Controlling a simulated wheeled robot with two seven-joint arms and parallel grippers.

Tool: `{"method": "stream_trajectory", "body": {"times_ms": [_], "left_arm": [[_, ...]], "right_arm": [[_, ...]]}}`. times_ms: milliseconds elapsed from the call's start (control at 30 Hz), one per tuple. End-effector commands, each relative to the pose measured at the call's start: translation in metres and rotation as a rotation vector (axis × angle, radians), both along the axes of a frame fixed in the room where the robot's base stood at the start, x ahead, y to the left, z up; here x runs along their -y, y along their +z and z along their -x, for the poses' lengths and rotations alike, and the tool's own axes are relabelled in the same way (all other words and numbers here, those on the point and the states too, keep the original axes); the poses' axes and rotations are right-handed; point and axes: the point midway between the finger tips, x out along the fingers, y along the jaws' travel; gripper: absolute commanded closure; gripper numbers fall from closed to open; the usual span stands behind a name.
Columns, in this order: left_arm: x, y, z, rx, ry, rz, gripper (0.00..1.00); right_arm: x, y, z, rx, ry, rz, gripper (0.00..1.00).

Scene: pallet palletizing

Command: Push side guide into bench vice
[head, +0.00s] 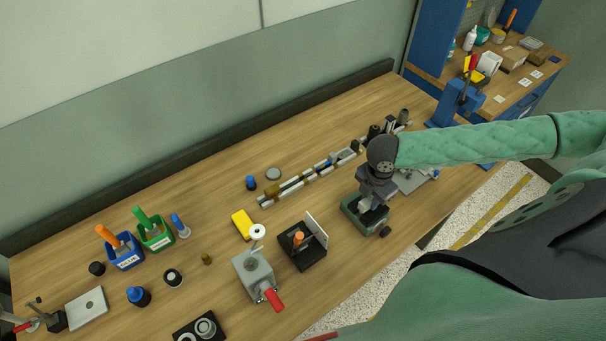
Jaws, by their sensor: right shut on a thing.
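My right gripper (375,190) reaches in from the right and points down over a small dark green vice-like block (352,212) near the front edge of the bench. It is shut on a small light grey piece (368,205), which looks like the side guide. The piece is at the top of the block, between its raised sides. I cannot tell how deep it sits, as the gripper hides its upper part. My left gripper is not in view.
Left of the block stand a black fixture (303,252) with an upright plate and a grey clamp (254,272) with a red handle. A long rail assembly (310,176) lies behind. Green (155,238) and blue (125,258) bins stand left.

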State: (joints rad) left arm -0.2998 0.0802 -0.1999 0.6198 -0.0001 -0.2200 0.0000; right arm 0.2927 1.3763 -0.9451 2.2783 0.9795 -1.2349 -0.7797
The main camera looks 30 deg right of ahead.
Motion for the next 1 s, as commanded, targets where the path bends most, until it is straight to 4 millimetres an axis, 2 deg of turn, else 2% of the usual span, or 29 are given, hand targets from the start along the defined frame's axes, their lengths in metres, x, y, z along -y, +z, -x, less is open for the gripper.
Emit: {"method": "stream_trajectory", "body": {"times_ms": [600,633,733,1000], "left_arm": [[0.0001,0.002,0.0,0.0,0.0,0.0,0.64],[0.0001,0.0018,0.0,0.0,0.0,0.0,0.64],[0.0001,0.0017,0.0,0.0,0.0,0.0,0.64],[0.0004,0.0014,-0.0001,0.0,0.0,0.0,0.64]], "right_arm": [[0.0,-0.0022,0.0,0.0,0.0,0.0,0.98],[0.0001,-0.0023,0.0,0.0,0.0,0.0,0.71],[0.0001,-0.0023,0.0,0.0,0.0,0.0,0.51],[0.0001,-0.0021,0.0001,0.0,0.0,0.0,0.51]]}}
